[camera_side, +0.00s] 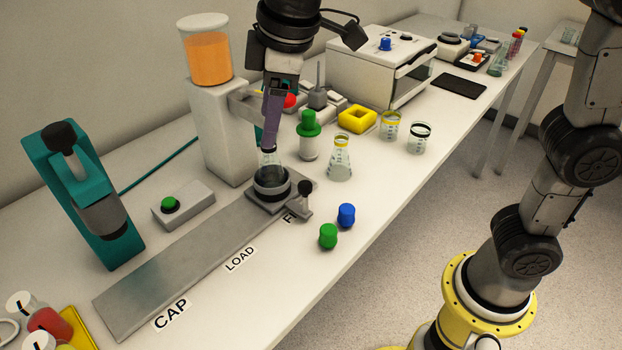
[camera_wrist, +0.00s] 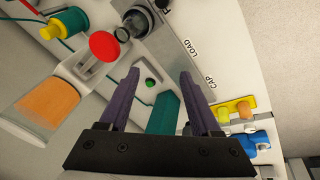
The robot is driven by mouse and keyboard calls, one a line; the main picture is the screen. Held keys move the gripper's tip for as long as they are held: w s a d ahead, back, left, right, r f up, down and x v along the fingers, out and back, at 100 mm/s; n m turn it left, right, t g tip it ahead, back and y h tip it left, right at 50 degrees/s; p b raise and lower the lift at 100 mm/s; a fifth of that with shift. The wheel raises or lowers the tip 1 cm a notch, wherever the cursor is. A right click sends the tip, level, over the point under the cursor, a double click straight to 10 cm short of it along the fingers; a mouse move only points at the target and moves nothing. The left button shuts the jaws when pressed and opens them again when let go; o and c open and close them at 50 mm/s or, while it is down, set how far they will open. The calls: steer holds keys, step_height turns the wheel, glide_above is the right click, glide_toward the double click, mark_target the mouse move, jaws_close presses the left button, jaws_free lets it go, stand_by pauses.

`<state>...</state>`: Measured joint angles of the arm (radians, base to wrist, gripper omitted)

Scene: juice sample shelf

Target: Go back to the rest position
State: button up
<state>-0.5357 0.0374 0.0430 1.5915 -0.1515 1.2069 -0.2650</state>
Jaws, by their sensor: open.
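My gripper (camera_side: 268,147) is open and empty, its purple fingers pointing down in the side view, where their tips overlap the top of a small clear flask (camera_side: 268,167). The flask stands upright in a dark round holder (camera_side: 272,190) at the FILL end of the metal track. I cannot tell the exact gap from the side view. In the wrist view my gripper (camera_wrist: 160,74) has its two fingers well apart with nothing between them. There the flask (camera_wrist: 136,22) is beyond the fingertips, towards the top of the picture.
The orange juice tank (camera_side: 207,52) on its white column stands left of my gripper. A teal capping device (camera_side: 85,205) is at the far left. A conical flask (camera_side: 340,160), green-topped bottle (camera_side: 309,140), blue cap (camera_side: 347,215) and green cap (camera_side: 328,236) stand to the right.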

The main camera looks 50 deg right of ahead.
steer(key=s+d+r+m+t+y, duration=0.2)
steer(key=s+d+m, duration=0.2)
steer(key=d+m, duration=0.2)
steer(key=s+d+f+m+h, duration=0.1)
steer(key=s+d+f, duration=0.4)
steer(key=s+d, duration=0.1)
steer(key=s+d+f+m+h, duration=0.1)
steer(key=s+d+f+m, duration=0.1)
steer(key=s+d+f, duration=0.3)
steer(key=s, duration=0.4)
steer(key=shift+s+d+f+m, duration=0.2)
steer(key=shift+s+d+m, duration=0.1)
steer(key=shift+d, duration=0.05)
